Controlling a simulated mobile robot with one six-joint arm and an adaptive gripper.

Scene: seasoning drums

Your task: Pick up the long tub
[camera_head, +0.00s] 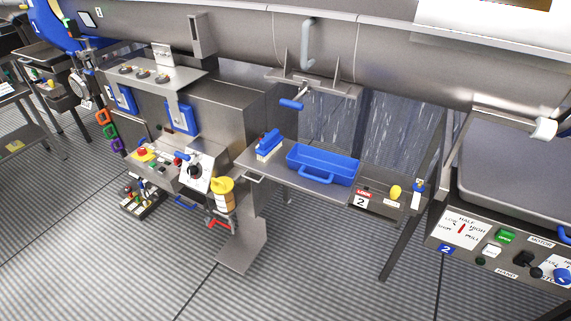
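A long blue tub (323,164), open at the top, rests on a small grey metal shelf (297,186) below the large steel drum. Its inside looks empty. A blue brush with pale bristles (268,145) stands beside it, to its left. My gripper does not show in the camera_head view.
A grey control cabinet (228,107) with blue handles and a white dial panel (199,168) stands left of the shelf. A yellow-topped bottle (220,193) hangs at its front. A control box with a yellow knob (395,192) adjoins the shelf's right. The ribbed floor in front is open.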

